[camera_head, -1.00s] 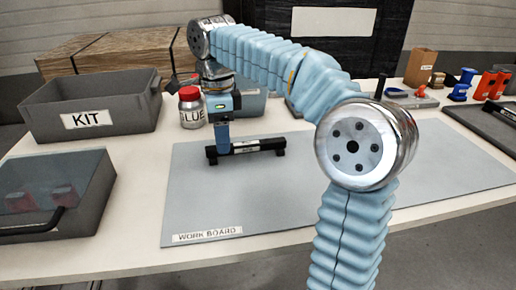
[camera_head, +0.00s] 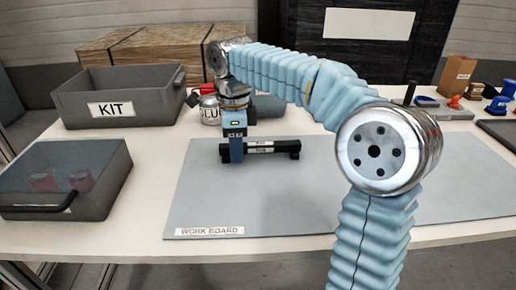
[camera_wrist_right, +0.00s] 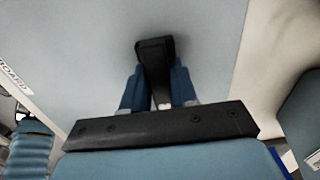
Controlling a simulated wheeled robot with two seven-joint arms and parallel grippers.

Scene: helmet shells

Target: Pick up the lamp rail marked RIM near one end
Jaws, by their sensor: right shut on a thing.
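The lamp rail (camera_head: 275,149) is a slim black bar with small pale labels, whose lettering is too small to read surely, and a dark foot at each end. It is at the work board (camera_head: 330,205), near its back left part. My right gripper (camera_head: 236,154) points down and is shut on the rail near its left end. In the right wrist view the rail (camera_wrist_right: 155,58) is seen lengthwise between my two blue fingers (camera_wrist_right: 160,95). Whether the rail's feet touch the board is hard to tell. My left gripper is not in view.
A grey KIT bin (camera_head: 150,103) stands at the back left, with a lidded grey box (camera_head: 100,195) in front of it. The board's front is clear. Several small parts and a cardboard box (camera_head: 456,76) lie right.

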